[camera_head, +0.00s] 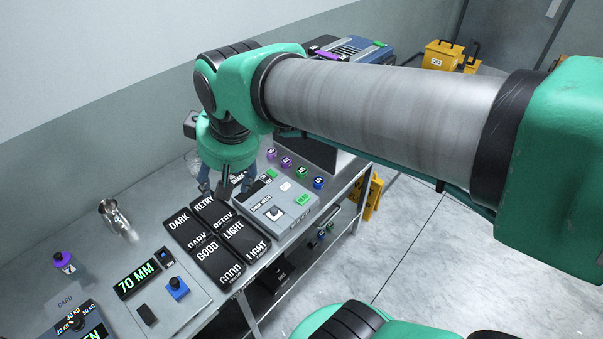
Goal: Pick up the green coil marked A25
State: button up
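A small green coil (301,173) stands on the table to the right of centre, in a slanting row with two purple coils (279,158) and a blue coil (318,183). Its marking is too small to read here. My gripper (213,189) points down over the table, left of the row and apart from it, above the back of the dark label plates. Its two fingers look spread, with nothing visible between them.
Black plates (207,241) reading DARK, RETRY, LIGHT and GOOD lie below my gripper. A grey control box (275,211) stands between them and the coils. A metal cup (113,215) and a 70 MM display (137,279) are at left. Yellow cases (440,55) stand at back.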

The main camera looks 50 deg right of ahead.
jog(key=w+d+f+g, duration=0.1)
jog(key=w+d+f, duration=0.2)
jog(key=w+d, duration=0.3)
jog(key=w+d+f+m, duration=0.1)
jog(key=w+d+f, duration=0.25)
jog(key=d, duration=0.45)
jog(key=w+d+f+g, duration=0.1)
jog(key=w+d+f, duration=0.1)
jog(key=w+d, duration=0.35)
jog(key=d+f+g, duration=0.1)
jog(key=d+f, duration=1.8)
jog(key=d, duration=0.4)
jog(key=shift+w+d+m, duration=0.35)
jog(key=shift+m, duration=0.05)
jog(key=shift+f, duration=0.15)
send_over(302, 170)
jog(key=shift+s+a+f+b, duration=0.1)
jog(key=shift+s+f+b, duration=0.05)
jog(key=shift+f, duration=1.9)
jog(key=shift+s+a+f+b, duration=0.1)
jog(key=shift+s+f+b, duration=0.05)
jog(key=shift+f, duration=1.9)
jog(key=shift+f, duration=0.15)
jog(key=shift+w+d+f+b, duration=0.15)
jog(key=shift+f+b, duration=0.1)
jog(key=shift+f, duration=1)
jog(key=shift+w+d+f+b, duration=0.1)
jog(key=shift+f+b, duration=0.15)
jog(key=shift+f, duration=0.95)
